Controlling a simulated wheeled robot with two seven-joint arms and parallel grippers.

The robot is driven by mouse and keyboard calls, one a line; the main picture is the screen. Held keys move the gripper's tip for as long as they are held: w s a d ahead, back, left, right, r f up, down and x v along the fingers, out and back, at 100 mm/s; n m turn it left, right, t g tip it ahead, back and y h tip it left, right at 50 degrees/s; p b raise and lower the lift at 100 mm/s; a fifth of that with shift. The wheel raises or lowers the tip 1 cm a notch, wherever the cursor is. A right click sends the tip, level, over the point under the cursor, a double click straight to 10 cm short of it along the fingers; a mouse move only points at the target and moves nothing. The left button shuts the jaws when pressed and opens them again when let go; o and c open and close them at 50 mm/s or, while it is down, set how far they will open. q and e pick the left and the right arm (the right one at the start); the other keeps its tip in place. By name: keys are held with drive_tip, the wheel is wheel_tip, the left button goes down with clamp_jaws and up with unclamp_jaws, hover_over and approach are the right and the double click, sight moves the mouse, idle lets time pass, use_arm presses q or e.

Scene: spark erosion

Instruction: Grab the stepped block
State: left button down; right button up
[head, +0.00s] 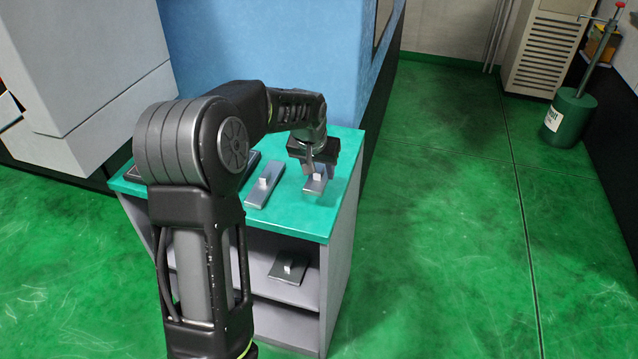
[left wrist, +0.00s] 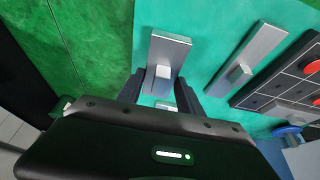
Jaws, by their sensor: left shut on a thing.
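A grey metal stepped block (head: 314,187) with a small pale raised piece is near the right edge of the green tabletop. In the left wrist view the block (left wrist: 168,48) lies between the two dark fingers. My left gripper (head: 317,172) points down over the block and is shut on it. I cannot tell whether the block touches the tabletop. My right gripper is not in view.
A similar, longer grey block (head: 262,192) lies to the left, also seen in the left wrist view (left wrist: 247,60). A dark tray with red discs (left wrist: 285,88) lies beyond it. Another block (head: 288,268) sits on the shelf below. A blue machine wall (head: 265,45) stands behind the tabletop.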

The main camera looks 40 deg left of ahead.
sight(319, 168)
use_arm(q)
wheel_tip(319, 168, up, 4)
drive_tip(key=shift+r, duration=0.2)
